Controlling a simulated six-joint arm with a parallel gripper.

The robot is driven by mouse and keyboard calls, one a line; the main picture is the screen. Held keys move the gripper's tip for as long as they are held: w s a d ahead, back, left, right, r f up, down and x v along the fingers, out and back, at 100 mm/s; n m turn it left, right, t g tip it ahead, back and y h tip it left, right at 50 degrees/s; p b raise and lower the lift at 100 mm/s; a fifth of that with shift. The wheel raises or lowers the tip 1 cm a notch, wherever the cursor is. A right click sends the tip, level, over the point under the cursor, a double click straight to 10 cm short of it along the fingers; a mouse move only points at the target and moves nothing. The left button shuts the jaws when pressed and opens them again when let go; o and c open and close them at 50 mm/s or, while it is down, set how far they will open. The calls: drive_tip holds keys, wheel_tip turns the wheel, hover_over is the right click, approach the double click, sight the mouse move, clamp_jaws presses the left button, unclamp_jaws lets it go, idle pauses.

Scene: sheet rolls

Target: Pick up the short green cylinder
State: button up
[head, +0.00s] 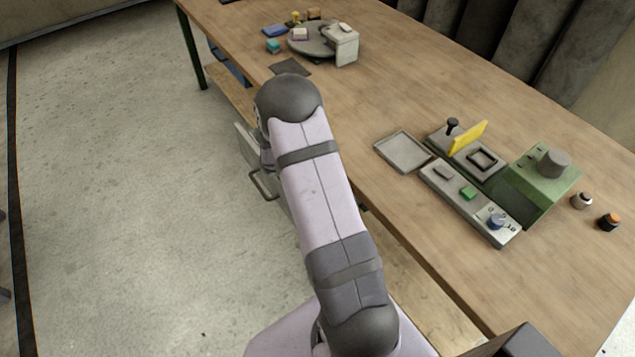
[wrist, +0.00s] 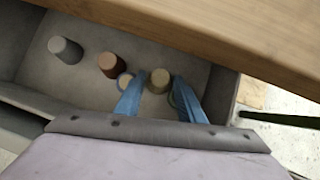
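In the wrist view several cylinders stand in an open grey drawer (wrist: 215,88). A dull grey-green cylinder (wrist: 173,99) sits low, mostly hidden by my right finger; it looks like the short green one, though its height is hard to tell. A taller olive-tan cylinder (wrist: 160,77) shows between my two blue fingertips. My gripper (wrist: 159,82) is open, its fingers apart and pointing into the drawer. I cannot tell whether either finger touches a cylinder. In the head view my arm hides the gripper and the drawer's contents.
A red-brown cylinder (wrist: 112,66), a short pale one (wrist: 124,81) and a grey one (wrist: 66,50) stand left of the fingers. The wooden table edge (wrist: 230,40) overhangs the drawer's far side. The tabletop (head: 400,90) carries a control panel (head: 470,203) and a green machine (head: 545,185).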

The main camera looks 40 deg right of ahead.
drive_tip(key=shift+r, duration=0.1)
drive_tip(key=shift+r, duration=0.2)
drive_tip(key=p+v, duration=0.1)
drive_tip(key=v, duration=1)
drive_tip(key=shift+s+a+r+p, duration=0.15)
drive_tip(key=shift+a+r+p, duration=0.15)
drive_tip(key=shift+p, duration=0.1)
drive_tip(key=s+a+r+m+y, duration=0.3)
drive_tip(key=s+a+m, duration=0.4)
drive_tip(key=s+m, duration=0.2)
drive_tip(key=s+a+r+m+g+y, duration=0.1)
drive_tip(key=s+a+r+m+y, duration=0.2)
drive_tip(key=s+a+m, duration=0.5)
drive_tip(key=s+m, duration=0.1)
drive_tip(key=m, duration=0.1)
drive_tip(key=shift+m, duration=0.4)
drive_tip(key=shift+o, duration=0.6)
drive_tip(key=shift+s+a, duration=0.2)
drive_tip(key=shift+a, duration=0.15)
